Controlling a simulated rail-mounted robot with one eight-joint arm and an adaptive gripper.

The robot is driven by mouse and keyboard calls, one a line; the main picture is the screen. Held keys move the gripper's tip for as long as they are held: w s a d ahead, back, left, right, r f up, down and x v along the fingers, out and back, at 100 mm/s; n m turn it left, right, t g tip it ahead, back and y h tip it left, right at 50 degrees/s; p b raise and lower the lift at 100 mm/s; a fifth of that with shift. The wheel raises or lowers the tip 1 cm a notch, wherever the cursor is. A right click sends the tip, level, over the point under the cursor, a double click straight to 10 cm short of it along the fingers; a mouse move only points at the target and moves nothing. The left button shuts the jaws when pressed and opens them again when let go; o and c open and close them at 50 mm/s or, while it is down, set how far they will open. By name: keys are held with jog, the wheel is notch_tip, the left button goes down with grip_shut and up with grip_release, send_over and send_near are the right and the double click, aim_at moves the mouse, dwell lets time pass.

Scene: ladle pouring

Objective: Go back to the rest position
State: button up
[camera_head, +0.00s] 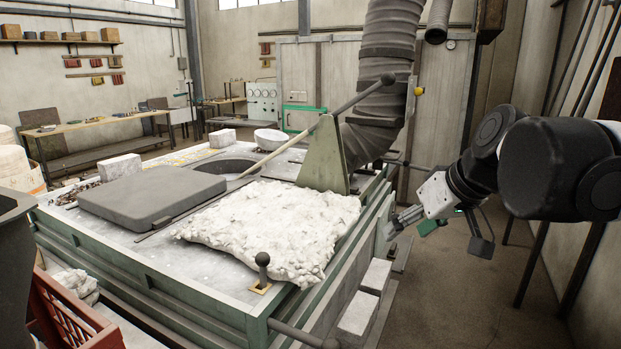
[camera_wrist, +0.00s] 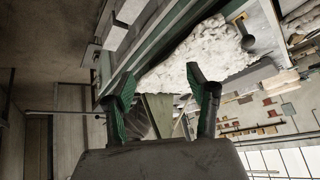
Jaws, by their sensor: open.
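My gripper (camera_head: 412,222) is to the right of the furnace table, beside its edge, with my arm reaching in from the right. In the wrist view its two green-padded fingers (camera_wrist: 162,88) are spread apart with nothing between them. A long rod with a ball end (camera_head: 340,112), which looks like the ladle handle, rests tilted over a green triangular stand (camera_head: 324,160). Its lower end reaches toward the round furnace opening (camera_head: 228,165); the ladle bowl cannot be made out. My gripper is apart from the rod.
The furnace table (camera_head: 150,262) carries a grey slab lid (camera_head: 150,192) and a lumpy white blanket (camera_head: 275,222). A ribbed duct (camera_head: 385,70) stands behind the stand. White blocks (camera_head: 358,312) lie along the table's right side. Floor at right (camera_head: 480,300) is clear.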

jog(key=s+d+f+m+h+b, duration=0.2)
jog(key=s+f+m+h+b, duration=0.1)
jog(key=s+f, duration=1.2)
notch_tip(320, 180, down, 4)
jog(key=shift+s+r+t+h+b, duration=0.15)
jog(key=shift+s+t+h+b, duration=0.15)
jog(key=shift+s+b, duration=0.1)
jog(key=shift+d, duration=0.1)
